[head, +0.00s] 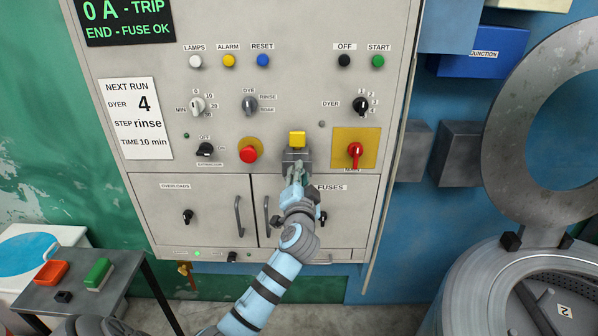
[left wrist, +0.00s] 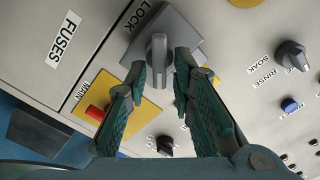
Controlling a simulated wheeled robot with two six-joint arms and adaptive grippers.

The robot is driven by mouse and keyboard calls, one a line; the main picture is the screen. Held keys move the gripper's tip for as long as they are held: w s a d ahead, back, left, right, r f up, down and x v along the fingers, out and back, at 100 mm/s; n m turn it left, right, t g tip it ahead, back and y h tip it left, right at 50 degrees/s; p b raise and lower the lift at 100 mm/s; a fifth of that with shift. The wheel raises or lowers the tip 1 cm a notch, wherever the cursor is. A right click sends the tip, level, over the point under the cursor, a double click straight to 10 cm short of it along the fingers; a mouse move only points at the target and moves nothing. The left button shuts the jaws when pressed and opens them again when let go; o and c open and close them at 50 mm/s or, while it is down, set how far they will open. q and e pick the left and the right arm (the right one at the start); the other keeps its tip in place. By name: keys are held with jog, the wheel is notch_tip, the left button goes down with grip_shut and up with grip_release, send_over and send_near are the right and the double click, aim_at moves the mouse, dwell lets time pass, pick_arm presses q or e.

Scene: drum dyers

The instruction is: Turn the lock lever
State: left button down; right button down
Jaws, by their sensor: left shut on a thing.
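The lock (head: 297,154) is a grey block with a yellow top on the front of the grey control cabinet. In the left wrist view, the grey lock lever (left wrist: 158,58) stands out from its housing, beside the LOCK label (left wrist: 136,14). My left gripper (head: 296,172) reaches up to the lock from below. In the left wrist view, its two green fingers (left wrist: 161,76) are on either side of the lever and shut on it. In the head view, the gripper hides most of the lever. My right gripper is not in view.
The red main switch (head: 355,153) on its yellow plate is right of the lock. A red button (head: 249,154) is to the left. Fuse and overload doors with handles (head: 239,216) lie below. A drum with an open round door (head: 520,130) stands at right.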

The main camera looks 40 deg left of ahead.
pick_arm(q)
jog(key=shift+w+d+f+m, duration=0.1)
jog(key=shift+f+m, duration=0.1)
jog(key=shift+m, duration=1.2)
jog(key=shift+s+f+m, duration=0.1)
jog(key=shift+f+m, duration=0.05)
jog(key=shift+m, duration=1.25)
jog(key=shift+w+d+f+m, duration=0.1)
jog(key=shift+f+m, duration=0.1)
jog(key=shift+m, duration=1.2)
jog(key=c, duration=1.7)
grip_release()
jog(key=v, duration=1.2)
jog(key=shift+r, duration=0.1)
